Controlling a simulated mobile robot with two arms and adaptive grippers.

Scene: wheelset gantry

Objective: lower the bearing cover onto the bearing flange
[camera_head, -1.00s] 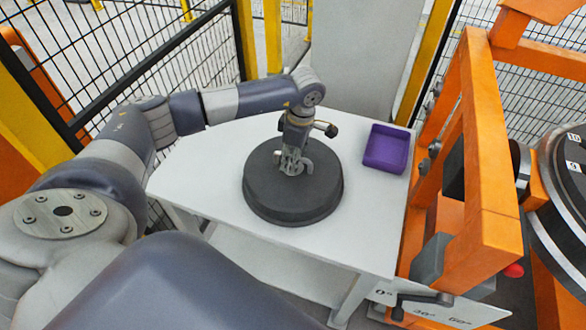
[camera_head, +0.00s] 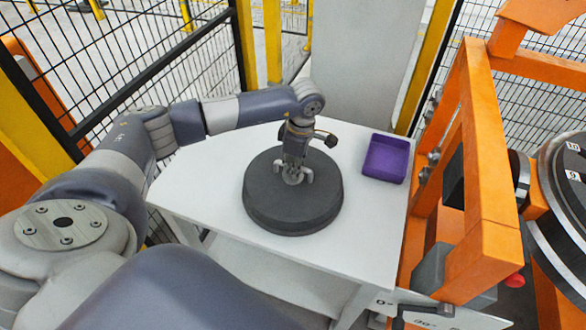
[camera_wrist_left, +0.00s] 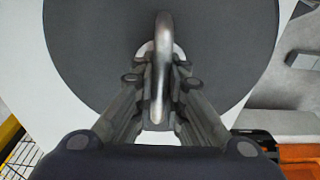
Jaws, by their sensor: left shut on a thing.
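The bearing cover, a wide dark grey disc (camera_head: 265,205), is on or just above the white table; I cannot tell whether it touches. A metal handle (camera_wrist_left: 162,75) rises from its middle. My left gripper (camera_head: 292,176) points down at the centre of the cover and is shut on this handle. In the left wrist view the fingers (camera_wrist_left: 158,105) sit either side of the handle, with the disc (camera_wrist_left: 95,45) filling the background. I cannot make out the bearing flange for certain. My right gripper is not in view.
The white table (camera_head: 200,180) has free room left of the cover. A purple tray (camera_head: 386,158) stands at its back right. An orange gantry frame (camera_head: 485,170) rises along the right side, with a dark round part (camera_head: 565,200) beyond. Black mesh fencing (camera_head: 110,60) stands behind my left arm.

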